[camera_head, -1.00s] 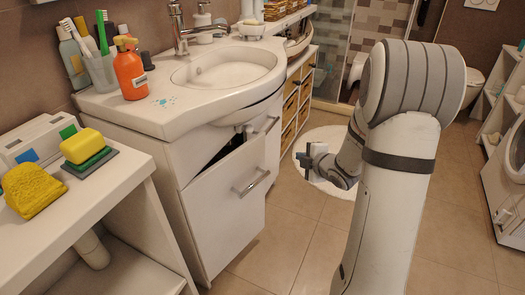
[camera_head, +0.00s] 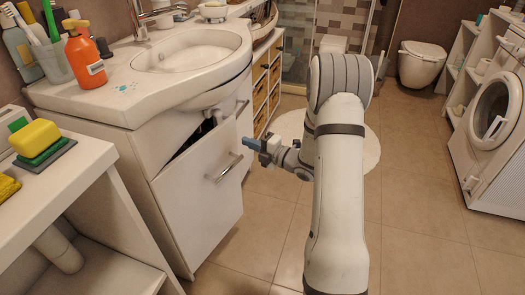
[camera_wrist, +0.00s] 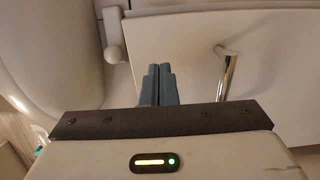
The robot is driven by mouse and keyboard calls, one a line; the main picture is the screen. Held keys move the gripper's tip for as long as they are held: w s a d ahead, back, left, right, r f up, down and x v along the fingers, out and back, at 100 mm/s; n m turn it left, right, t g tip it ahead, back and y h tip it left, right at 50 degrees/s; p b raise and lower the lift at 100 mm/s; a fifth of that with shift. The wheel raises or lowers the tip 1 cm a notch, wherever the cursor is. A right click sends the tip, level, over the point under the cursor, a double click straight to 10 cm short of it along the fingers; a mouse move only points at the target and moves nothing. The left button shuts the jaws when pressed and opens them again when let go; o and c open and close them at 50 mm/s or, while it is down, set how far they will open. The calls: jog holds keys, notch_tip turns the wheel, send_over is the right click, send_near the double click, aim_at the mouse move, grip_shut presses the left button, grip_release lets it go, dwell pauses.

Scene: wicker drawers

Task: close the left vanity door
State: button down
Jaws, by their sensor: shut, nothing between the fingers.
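The left vanity door (camera_head: 200,195) is a white panel under the sink, standing ajar with a dark gap along its top edge. Its metal bar handle (camera_head: 224,168) is on the front face near the free edge. In the wrist view the door (camera_wrist: 270,60) and handle (camera_wrist: 228,72) lie beyond the fingers, the handle to their right. My gripper (camera_head: 248,141) is shut and empty, beside the door's free upper corner, pointing left toward it. In the wrist view the fingertips (camera_wrist: 159,68) are together. I cannot tell whether they touch the door.
The sink counter (camera_head: 110,100) holds an orange soap bottle (camera_head: 85,60) and a toothbrush cup (camera_head: 50,62). A white shelf table (camera_head: 80,160) with sponges stands at left. A washing machine (camera_head: 490,120) is at right. The tiled floor (camera_head: 420,230) between is clear.

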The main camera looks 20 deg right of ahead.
aim_at(229, 134)
jog(key=b+x, duration=0.1)
jog(key=x, duration=0.4)
jog(key=shift+w+a, duration=0.25)
jog(key=shift+w, duration=0.05)
